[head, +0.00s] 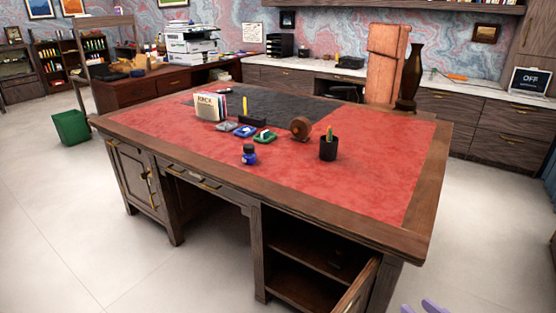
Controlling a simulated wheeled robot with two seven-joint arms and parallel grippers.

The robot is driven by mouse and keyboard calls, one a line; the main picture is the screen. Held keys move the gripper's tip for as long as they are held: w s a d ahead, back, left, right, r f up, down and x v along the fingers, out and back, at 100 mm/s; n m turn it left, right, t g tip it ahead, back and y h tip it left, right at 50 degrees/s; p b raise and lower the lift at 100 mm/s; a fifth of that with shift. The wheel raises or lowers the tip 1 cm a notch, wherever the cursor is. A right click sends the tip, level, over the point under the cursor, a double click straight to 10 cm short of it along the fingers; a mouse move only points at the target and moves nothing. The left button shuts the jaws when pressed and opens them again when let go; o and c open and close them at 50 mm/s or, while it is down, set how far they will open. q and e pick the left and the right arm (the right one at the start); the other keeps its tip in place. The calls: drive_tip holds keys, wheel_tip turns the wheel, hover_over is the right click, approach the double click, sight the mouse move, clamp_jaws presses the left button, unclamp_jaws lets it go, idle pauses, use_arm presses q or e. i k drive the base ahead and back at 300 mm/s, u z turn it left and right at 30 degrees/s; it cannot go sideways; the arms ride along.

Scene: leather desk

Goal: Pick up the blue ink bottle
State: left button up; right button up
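The blue ink bottle (249,155) stands upright on the red leather top of the desk (330,190), near its front edge and left of the middle. It has a dark cap and nothing touches it. The lilac fingertips of my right gripper (419,307) just enter at the bottom edge, right of the middle. They look apart with nothing between them, far in front of the desk and well away from the bottle. My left gripper is out of view.
A desk door (358,288) hangs open at front right.

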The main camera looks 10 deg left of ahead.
sight(248, 159)
drive_tip(key=u, duration=1.8)
drive_tip(key=i, duration=3.3)
drive_tip(key=z, duration=2.6)
drive_tip(key=i, duration=0.55)
